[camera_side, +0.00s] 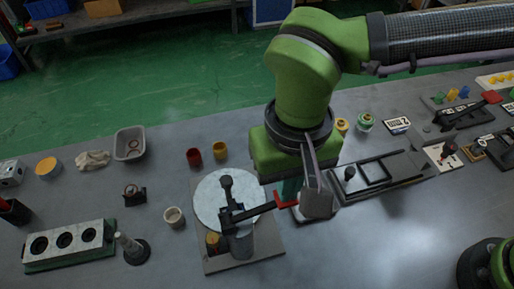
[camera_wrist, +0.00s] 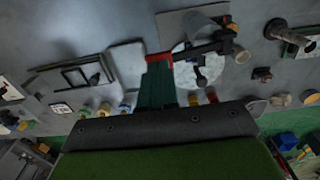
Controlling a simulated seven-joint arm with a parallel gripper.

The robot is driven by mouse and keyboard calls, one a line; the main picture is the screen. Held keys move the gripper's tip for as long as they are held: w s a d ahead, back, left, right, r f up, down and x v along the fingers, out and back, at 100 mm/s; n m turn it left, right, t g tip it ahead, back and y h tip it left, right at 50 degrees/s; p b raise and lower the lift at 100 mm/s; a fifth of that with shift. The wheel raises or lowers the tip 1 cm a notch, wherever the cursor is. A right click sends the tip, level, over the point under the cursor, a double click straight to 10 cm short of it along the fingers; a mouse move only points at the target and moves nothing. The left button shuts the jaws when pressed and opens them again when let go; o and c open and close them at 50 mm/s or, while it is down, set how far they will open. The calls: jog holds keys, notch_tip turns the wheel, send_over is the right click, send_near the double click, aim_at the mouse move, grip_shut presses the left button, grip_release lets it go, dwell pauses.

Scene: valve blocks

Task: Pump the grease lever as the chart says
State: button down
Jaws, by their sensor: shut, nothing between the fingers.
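The grease pump has a grey cylinder (camera_side: 241,243) on a grey base plate, beside a white round disc (camera_side: 212,192). Its black lever (camera_side: 252,212) reaches right to a red end (camera_side: 286,199), which also shows in the wrist view (camera_wrist: 158,58). My gripper (camera_side: 289,190) is shut and empty, with its green fingers at the red end. In the wrist view the fingers (camera_wrist: 157,78) meet or overlap the red end; I cannot tell whether they touch it. A white card with a dark figure (camera_side: 397,125) lies at the back right; I cannot tell if it is the chart.
A black sliding frame (camera_side: 375,172) lies right of my gripper. Red (camera_side: 194,157) and yellow (camera_side: 220,150) cups stand behind the disc. A block with round holes (camera_side: 68,243) and a grey bin (camera_side: 130,143) are on the left. The front middle bench is clear.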

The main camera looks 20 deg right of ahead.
jog(key=shift+f, duration=1.7)
jog(key=shift+r, duration=2.35)
jog(key=shift+r, duration=0.1)
notch_tip(320, 180, up, 6)
jog(key=shift+f, duration=3.15)
jog(key=shift+f, duration=0.15)
